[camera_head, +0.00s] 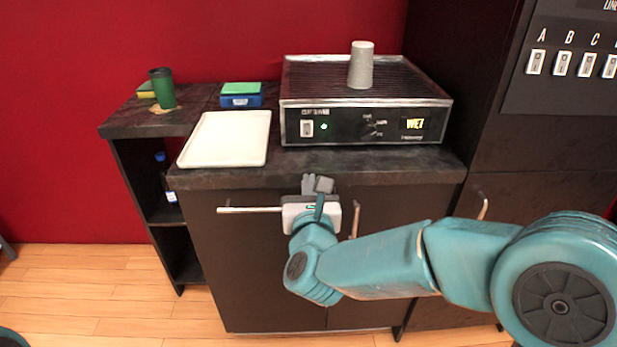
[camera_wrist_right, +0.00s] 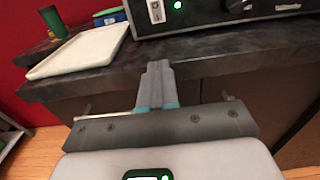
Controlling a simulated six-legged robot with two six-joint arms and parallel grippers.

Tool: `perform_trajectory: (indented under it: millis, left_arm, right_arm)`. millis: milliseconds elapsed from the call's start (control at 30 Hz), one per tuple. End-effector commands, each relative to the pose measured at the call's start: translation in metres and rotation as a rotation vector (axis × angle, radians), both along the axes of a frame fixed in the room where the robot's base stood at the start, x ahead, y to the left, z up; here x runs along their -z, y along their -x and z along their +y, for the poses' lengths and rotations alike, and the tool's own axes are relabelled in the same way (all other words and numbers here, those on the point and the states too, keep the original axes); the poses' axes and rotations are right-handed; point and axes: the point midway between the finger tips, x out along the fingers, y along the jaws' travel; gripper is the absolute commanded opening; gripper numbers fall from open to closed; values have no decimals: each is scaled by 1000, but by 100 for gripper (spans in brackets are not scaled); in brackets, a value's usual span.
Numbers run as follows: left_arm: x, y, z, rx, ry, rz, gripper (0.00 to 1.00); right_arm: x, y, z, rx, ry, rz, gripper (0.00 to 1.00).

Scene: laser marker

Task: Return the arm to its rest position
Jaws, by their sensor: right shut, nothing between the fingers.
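My right arm is teal and reaches in from the right in the head view. Its gripper (camera_head: 318,184) is in front of the dark cabinet's upper front edge, near the counter top (camera_head: 330,164). The fingers are shut together with nothing between them. In the right wrist view the closed gripper (camera_wrist_right: 157,72) points toward the counter edge. My left gripper does not show in either view.
The counter holds a white tray (camera_head: 228,138), a machine (camera_head: 362,112) with a grey cup (camera_head: 361,65) on top, a blue and green box (camera_head: 241,95) and a green cup (camera_head: 162,88). Cabinet handles (camera_head: 250,209) stick out near the gripper. A switch panel (camera_head: 573,60) is at right.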

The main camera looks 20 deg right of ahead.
Motion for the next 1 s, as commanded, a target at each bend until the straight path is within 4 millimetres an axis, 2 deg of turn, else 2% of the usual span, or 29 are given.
perform_trajectory:
  millis: [433,500,567,667,767,800,867,900,967,1000]
  left_arm:
    - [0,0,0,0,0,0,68]
    - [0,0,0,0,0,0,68]
    - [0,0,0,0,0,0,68]
    - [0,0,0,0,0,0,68]
    - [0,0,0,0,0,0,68]
    - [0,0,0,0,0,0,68]
    - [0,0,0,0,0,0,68]
    - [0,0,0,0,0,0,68]
    - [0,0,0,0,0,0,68]
    - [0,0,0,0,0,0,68]
  right_arm:
    - [0,3,1,1,0,0,0]
    - [3,2,-5,13,0,5,0]
    - [16,0,-16,35,6,31,0]
    - [68,-4,-40,82,30,134,0]
    - [149,3,-59,72,84,302,0]
    - [183,10,-61,37,128,390,0]
    - [231,26,-60,-47,233,534,0]
    - [262,39,-58,-125,317,630,0]
    - [307,63,-51,-274,456,771,0]
    - [334,82,-44,-395,558,855,0]
